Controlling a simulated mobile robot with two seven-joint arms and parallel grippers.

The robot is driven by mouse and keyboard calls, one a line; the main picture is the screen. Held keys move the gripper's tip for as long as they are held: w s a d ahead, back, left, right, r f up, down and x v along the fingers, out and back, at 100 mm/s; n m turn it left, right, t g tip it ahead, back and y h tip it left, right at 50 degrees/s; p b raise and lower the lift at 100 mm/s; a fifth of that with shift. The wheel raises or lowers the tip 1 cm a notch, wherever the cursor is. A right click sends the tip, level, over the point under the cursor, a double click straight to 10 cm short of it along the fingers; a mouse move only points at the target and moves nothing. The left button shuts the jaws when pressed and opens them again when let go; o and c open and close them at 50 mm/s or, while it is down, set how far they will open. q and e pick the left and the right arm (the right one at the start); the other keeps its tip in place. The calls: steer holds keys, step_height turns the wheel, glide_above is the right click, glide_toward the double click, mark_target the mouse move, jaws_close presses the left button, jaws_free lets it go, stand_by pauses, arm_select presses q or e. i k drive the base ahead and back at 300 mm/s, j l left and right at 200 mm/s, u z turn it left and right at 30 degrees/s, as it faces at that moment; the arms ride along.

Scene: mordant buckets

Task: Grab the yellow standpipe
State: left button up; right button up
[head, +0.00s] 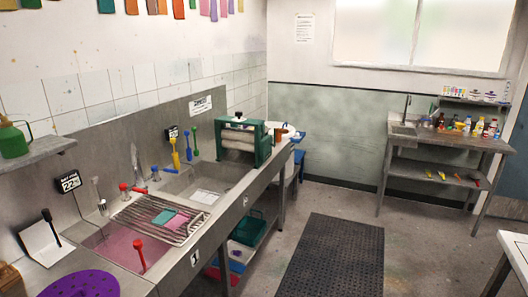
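The yellow standpipe (175,154) stands upright at the back of the steel sink counter, near the wall panel, in the head view. A red-topped one (140,256) stands in the pink-filled basin at the front left. Neither of my grippers is in view.
A tap (140,188) is left of the standpipes. A green roller press (243,140) stands to the right. The dark floor mat (332,260) is clear.

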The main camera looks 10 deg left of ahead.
mark_target(176, 162)
steer(key=i+j+u, duration=0.1)
steer(key=i+u, duration=0.4)
steer(key=i+l+u, duration=0.2)
steer(key=i+u, duration=0.25)
steer(key=i, duration=0.2)
steer(key=i+l, duration=0.55)
steer(key=l, duration=0.3)
steer(key=i+l, duration=0.3)
steer(key=i+l+u, duration=0.25)
steer(key=l+u, duration=0.2)
steer(key=i+l+u, duration=0.1)
steer(key=l+u, duration=0.15)
steer(key=l, duration=0.2)
steer(key=u, duration=1.4)
